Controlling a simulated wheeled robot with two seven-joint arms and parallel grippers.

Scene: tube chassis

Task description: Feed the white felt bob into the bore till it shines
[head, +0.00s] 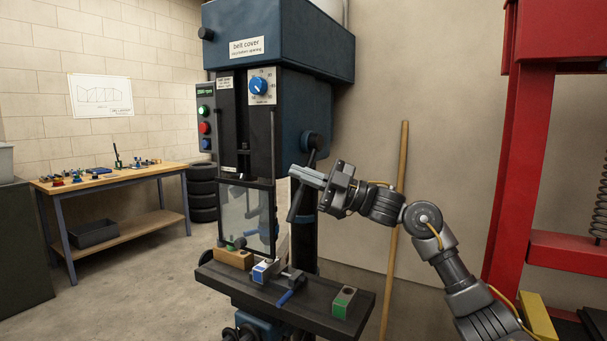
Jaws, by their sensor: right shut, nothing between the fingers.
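A dark blue drill press (292,101) stands in the middle, with a clear guard (246,215) in front of its spindle. I cannot make out the white felt bob behind the guard. On the press table (224,276), a small blue-and-white block (264,271) sits at a vise (290,279) with a blue handle. I cannot tell which part holds the bore. My left gripper is out of view.
A wooden block (233,258) and a grey-green block (343,303) lie on the press table. A control box (206,118) with buttons hangs left of the press. A workbench (118,180), stacked tires (203,194), a wooden pole (396,230) and a red frame (515,150) stand around.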

